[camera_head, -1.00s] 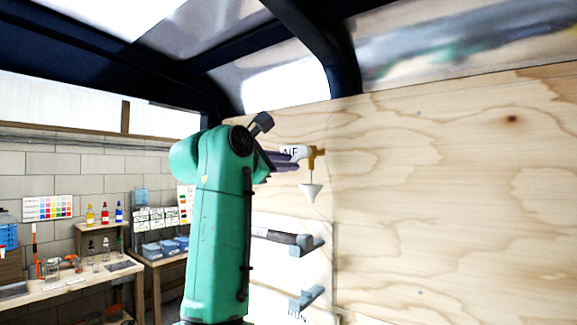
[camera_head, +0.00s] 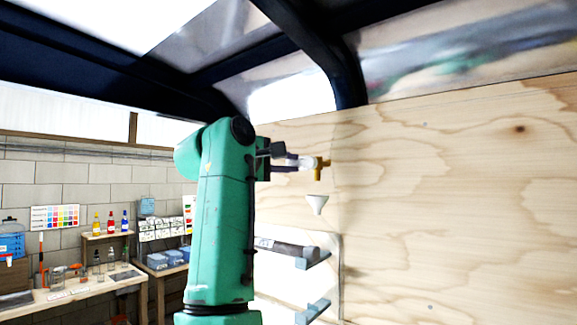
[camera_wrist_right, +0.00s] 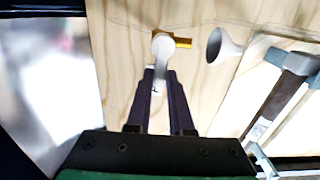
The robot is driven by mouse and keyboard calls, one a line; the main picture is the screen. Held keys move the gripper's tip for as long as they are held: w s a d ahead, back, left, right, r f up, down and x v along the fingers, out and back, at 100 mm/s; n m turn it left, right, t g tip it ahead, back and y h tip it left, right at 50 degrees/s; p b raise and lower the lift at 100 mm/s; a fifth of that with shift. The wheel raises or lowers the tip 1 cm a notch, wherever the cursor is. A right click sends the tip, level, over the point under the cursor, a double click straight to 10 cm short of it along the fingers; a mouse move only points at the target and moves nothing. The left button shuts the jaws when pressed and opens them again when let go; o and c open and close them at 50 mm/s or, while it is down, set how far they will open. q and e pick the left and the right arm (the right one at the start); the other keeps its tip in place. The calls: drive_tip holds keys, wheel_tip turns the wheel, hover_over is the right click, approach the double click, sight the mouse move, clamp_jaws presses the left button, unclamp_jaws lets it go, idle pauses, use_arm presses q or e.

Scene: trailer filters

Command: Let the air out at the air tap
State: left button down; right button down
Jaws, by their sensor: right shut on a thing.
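The air tap is a small brass fitting (camera_head: 321,163) with a white handle (camera_head: 306,163), on the plywood wall. In the right wrist view its brass part (camera_wrist_right: 183,43) sticks out to the right of the round white handle hub (camera_wrist_right: 162,46). My right gripper (camera_head: 297,162) reaches it from the left, with purple fingers. In the right wrist view the right gripper (camera_wrist_right: 160,76) is shut on the white handle's lever, a finger on either side. My green right arm hides part of the wall. My left gripper is not in view.
A white funnel (camera_head: 317,204) sits just below the tap, also seen in the right wrist view (camera_wrist_right: 222,45). A workbench (camera_head: 75,294) with bottles stands at the left. The wall to the right is bare.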

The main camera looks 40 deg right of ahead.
drive_tip(key=shift+r, duration=0.1)
idle(0.4)
drive_tip(key=c, duration=0.8)
unclamp_jaws()
drive_tip(key=shift+s, duration=0.1)
drive_tip(key=shift+a, duration=0.35)
drive_tip(key=b+v, duration=0.3)
drive_tip(key=v, duration=1)
drive_tip(key=shift+s+a, duration=0.2)
drive_tip(key=shift+a, duration=0.15)
